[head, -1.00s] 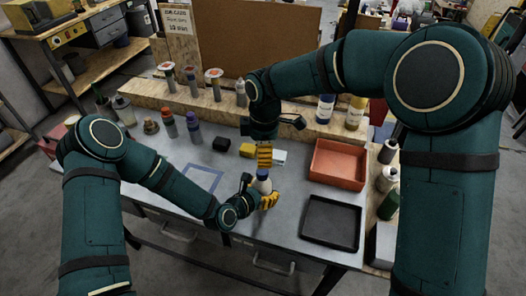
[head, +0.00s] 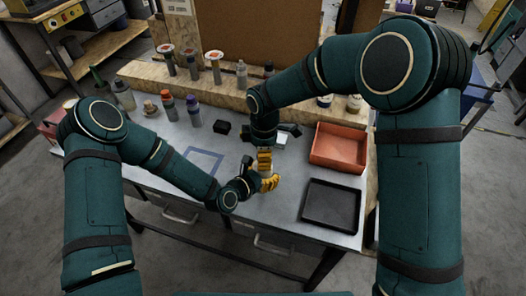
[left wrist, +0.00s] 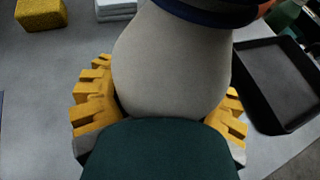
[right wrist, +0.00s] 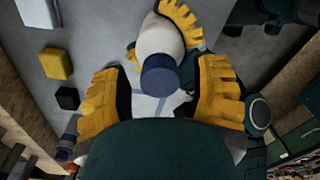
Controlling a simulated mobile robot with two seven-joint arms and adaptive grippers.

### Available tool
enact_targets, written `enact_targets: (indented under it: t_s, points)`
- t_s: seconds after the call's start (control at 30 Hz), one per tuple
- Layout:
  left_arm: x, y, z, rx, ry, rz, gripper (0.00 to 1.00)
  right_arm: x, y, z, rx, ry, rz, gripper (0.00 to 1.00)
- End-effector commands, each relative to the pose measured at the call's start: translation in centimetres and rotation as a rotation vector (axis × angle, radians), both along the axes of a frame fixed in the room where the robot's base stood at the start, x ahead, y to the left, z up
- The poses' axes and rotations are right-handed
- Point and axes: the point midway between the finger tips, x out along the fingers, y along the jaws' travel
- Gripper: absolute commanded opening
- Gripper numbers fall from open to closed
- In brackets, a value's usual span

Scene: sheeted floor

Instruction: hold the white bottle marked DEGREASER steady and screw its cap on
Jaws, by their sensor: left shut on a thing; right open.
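The white bottle (left wrist: 172,65) stands upright between the yellow fingers of my left gripper (head: 267,183), which is shut on its body. It also shows in the right wrist view (right wrist: 158,36). A dark blue cap (right wrist: 160,76) sits at the bottle's top; how far it is threaded cannot be told. My right gripper (head: 264,160) points down over the bottle, open, with its yellow fingers on either side of the cap and apart from it in the right wrist view. No marking on the bottle is readable. In the head view the grippers hide most of the bottle.
An orange tray (head: 338,148) and a black tray (head: 331,204) lie to the right. A blue square outline (head: 203,161) and a black block (head: 222,127) are to the left. Several bottles stand at the back left. A wooden ledge (head: 200,90) runs behind.

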Motion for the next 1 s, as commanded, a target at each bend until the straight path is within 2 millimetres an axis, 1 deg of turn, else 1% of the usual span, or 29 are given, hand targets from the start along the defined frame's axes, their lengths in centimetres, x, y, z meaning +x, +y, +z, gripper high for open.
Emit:
enact_targets:
  t_s: [0.07,0.1,0.17,0.2,0.23,0.5,0.57,0.7,0.77,1.0]
  points:
    - [-0.04,0.01,-0.05,0.001,0.002,0.0,0.0,0.0,0.0,0.01,0.0,0.0,0.0,0.59]
    - [-0.04,0.01,-0.05,0.001,0.002,0.0,0.0,0.0,0.0,0.01,0.0,0.0,0.0,0.45]
    - [-0.04,0.01,-0.05,0.001,0.002,0.0,0.0,0.01,0.0,0.02,0.0,0.0,0.0,0.24]
    - [-0.04,0.01,-0.05,0.001,0.002,0.0,0.0,0.0,0.01,0.02,0.0,0.0,0.0,0.1]
    - [-0.04,0.01,-0.05,0.001,0.002,0.0,0.0,0.0,0.01,0.03,0.0,0.0,0.0,0.0]
    - [-0.04,0.01,-0.05,0.001,0.002,0.0,0.0,0.0,0.02,0.03,0.0,0.0,-0.01,0.0]
    - [-0.04,0.01,-0.05,0.001,0.002,0.0,0.0,-0.01,0.05,0.04,-0.002,0.001,-0.05,0.0]
    - [-0.04,0.01,-0.06,0.001,0.002,0.0,0.0,-0.01,0.04,0.02,-0.006,0.005,-0.199,0.0]
    - [-0.04,0.01,-0.06,0.001,0.002,0.0,0.0,0.0,0.04,0.01,-0.008,0.006,-0.242,0.0]
    - [-0.04,0.01,-0.05,0.001,0.002,0.0,0.0,0.0,0.04,0.01,-0.008,0.007,-0.265,0.0]
